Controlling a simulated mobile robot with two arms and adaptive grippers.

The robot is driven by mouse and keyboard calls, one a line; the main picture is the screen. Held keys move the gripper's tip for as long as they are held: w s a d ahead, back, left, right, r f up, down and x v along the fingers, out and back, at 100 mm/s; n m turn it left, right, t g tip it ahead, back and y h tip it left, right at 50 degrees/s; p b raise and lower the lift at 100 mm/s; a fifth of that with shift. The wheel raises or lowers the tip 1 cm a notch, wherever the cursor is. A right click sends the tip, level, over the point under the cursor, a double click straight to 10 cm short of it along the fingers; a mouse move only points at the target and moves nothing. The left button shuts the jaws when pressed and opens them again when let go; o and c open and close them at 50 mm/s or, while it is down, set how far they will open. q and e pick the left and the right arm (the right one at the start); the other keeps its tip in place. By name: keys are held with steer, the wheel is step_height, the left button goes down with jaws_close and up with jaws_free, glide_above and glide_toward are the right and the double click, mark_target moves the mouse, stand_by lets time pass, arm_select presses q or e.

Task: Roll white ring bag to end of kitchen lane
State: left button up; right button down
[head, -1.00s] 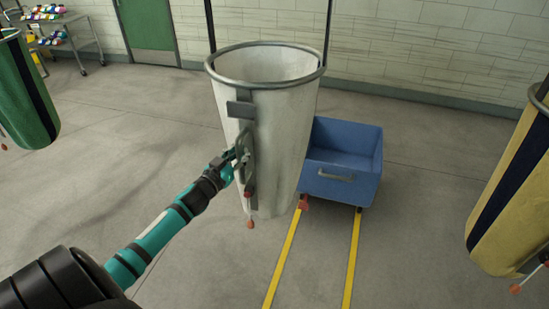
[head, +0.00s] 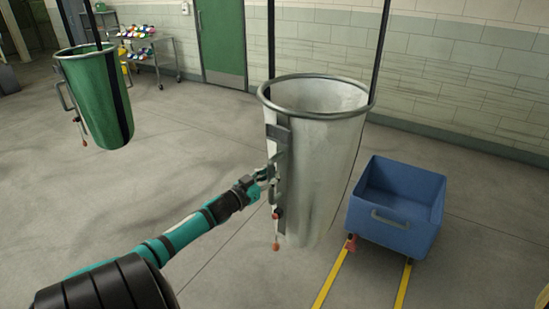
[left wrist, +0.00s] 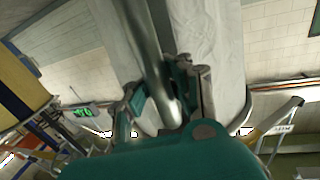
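The white ring bag (head: 325,150) hangs upright from dark straps by a metal ring at its top. A dark strip with a metal handle runs down its left side, and a red-tipped cord (head: 276,246) hangs below. My left gripper (head: 268,175) reaches in from the left to that handle. In the left wrist view its fingers (left wrist: 165,95) close around the grey handle bar (left wrist: 150,50), with the white cloth behind. My right gripper is not in view.
A blue cart (head: 395,220) stands just right of the bag, with yellow floor lines (head: 333,275) in front of it. A green ring bag (head: 98,100) hangs at left. A shelf trolley (head: 150,55) and green door (head: 221,40) are behind. The floor at left is clear.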

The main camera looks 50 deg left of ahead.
arm_select(q)
steer(key=o, duration=0.7)
steer(key=shift+s+a, duration=0.1)
steer(key=shift+s, duration=0.55)
steer(key=shift+w+r, duration=0.1)
steer(key=shift+w, duration=0.25)
steer(key=shift+r, duration=0.1)
steer(key=s+d, duration=0.1)
steer(key=s, duration=1.1)
steer(key=shift+d, duration=0.15)
steer(key=shift+w, duration=0.1)
